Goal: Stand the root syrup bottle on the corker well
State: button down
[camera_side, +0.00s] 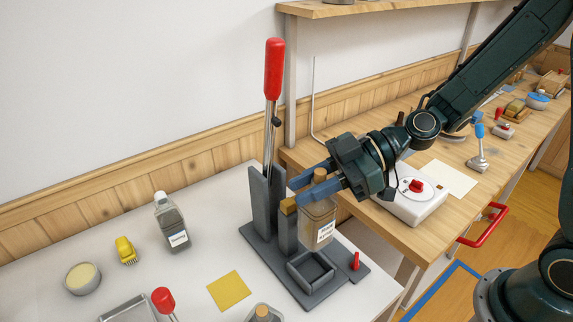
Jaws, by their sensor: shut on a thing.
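The root syrup bottle (317,217) is a tan bottle with a white label, whose print is too small to read surely, and a brown top. My gripper (308,187), with blue fingers, is shut on it near its neck. The bottle looks upright and is held beside the grey upright of the corker. The corker well (311,268) is a square, grey-rimmed recess on the corker base, below and in front of the bottle. It looks empty. The bottle's height above the base is hard to tell. The corker's lever (273,75) stands up with a red handle.
A small red peg (355,261) stands right of the well. A dark bottle (171,222), yellow brush (126,250), round dish (82,278) and yellow square (229,291) are on the white table. Another corked bottle (263,313) is at the front edge. A white box with a red knob (415,190) is behind.

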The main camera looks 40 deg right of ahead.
aim_at(299, 234)
jog(key=shift+f, duration=6.05)
jog(key=c, duration=1.1)
grip_release()
jog(key=shift+r, duration=0.35)
jog(key=shift+r, duration=0.35)
